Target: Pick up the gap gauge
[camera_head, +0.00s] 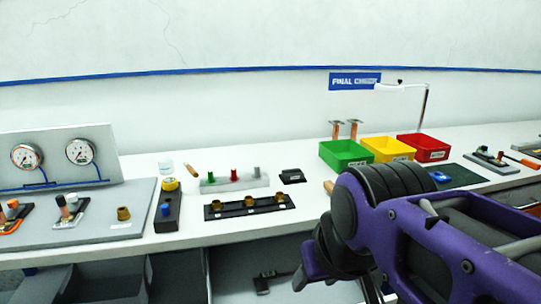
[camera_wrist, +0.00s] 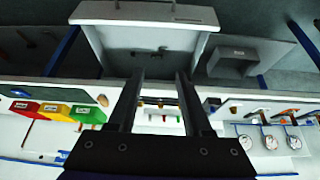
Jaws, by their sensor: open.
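No object is clearly marked as the gap gauge. A small dark object (camera_head: 265,280) lies below the bench front in the head view, in a grey open drawer. A dark object also shows inside the open drawer (camera_wrist: 150,12) in the wrist view, but it is too small to identify. My gripper (camera_wrist: 160,76) is open with nothing between its two dark fingers, and the drawer interior lies beyond the fingertips. In the head view my purple arm covers the bench front at right, and the fingertips cannot be made out.
The white bench carries a black holder with brass pieces (camera_head: 246,207), a rack of coloured plugs (camera_head: 235,183), a small black block (camera_head: 292,176), and green (camera_head: 344,153), yellow (camera_head: 389,149) and red (camera_head: 423,148) bins. A gauge panel (camera_head: 60,155) stands at left.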

